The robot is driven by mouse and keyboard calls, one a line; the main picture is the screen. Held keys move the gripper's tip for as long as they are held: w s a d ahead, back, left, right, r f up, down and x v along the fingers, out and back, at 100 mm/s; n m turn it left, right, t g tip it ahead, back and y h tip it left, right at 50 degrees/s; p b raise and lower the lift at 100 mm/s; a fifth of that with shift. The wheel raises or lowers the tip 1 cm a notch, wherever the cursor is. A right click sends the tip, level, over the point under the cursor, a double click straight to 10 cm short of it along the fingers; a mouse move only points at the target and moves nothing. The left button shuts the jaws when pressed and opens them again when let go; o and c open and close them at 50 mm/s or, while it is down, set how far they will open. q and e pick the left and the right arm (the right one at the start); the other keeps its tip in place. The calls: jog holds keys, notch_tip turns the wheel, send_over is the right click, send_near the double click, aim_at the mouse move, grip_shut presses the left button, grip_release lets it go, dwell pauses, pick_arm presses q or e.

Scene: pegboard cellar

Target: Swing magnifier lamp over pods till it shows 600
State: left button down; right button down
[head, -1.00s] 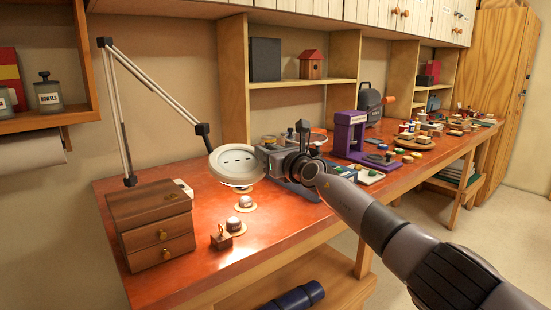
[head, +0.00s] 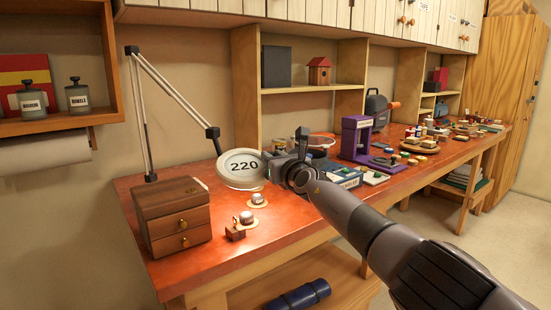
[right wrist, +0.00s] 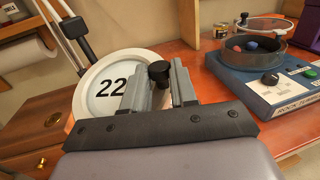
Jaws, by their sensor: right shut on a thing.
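The magnifier lamp has a white round head (head: 243,167) on a jointed grey arm (head: 173,92). Its face reads 220. In the right wrist view the face (right wrist: 105,92) is partly covered by my fingers, leaving "22" readable. My right gripper (head: 275,166) is at the right edge of the lamp head. In the right wrist view its fingers (right wrist: 160,92) are shut on a black knob (right wrist: 158,72) beside the face. Two small silver round pieces on tan discs, probably the pods (head: 257,198) (head: 246,217), sit on the bench in front of the lamp head. My left gripper is out of view.
A wooden drawer chest (head: 172,216) stands left of the lamp head. A small wooden block (head: 235,233) lies near the bench's front edge. A blue rock tumbler (right wrist: 262,85) and a purple press (head: 356,138) stand to the right. The bench front left is fairly clear.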

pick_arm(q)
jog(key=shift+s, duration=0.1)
pick_arm(e)
jog(key=shift+s+a, duration=0.15)
jog(key=c, duration=0.9)
grip_release()
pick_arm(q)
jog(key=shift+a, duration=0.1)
